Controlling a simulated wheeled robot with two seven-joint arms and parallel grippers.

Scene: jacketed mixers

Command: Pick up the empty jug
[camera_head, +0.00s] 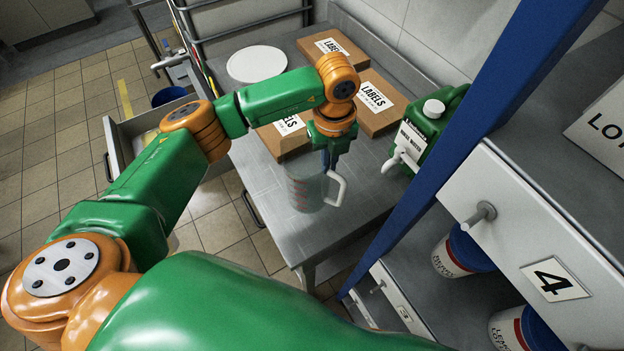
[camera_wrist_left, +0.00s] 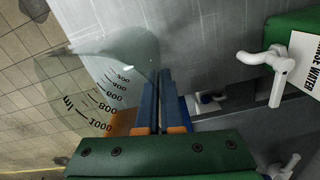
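The empty jug (camera_head: 303,190) is clear, with red markings and a white handle (camera_head: 340,188) on its right. It is upright at the table's front part; I cannot tell whether its base touches the tabletop. In the left wrist view the jug (camera_wrist_left: 95,85) shows on the left, with a black ml scale and no visible liquid. My left gripper (camera_head: 327,160) points down at the top of the handle. Its blue fingers (camera_wrist_left: 157,85) are close together, apparently on the handle, which they hide in the wrist view. My right gripper is not in view.
The steel table (camera_head: 290,235) holds several label boxes (camera_head: 378,100), a white round disc (camera_head: 257,64) and a green canister (camera_head: 432,125) with a white tap, right of the jug. A blue post (camera_head: 440,150) and shelf unit (camera_head: 515,215) stand close on the right.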

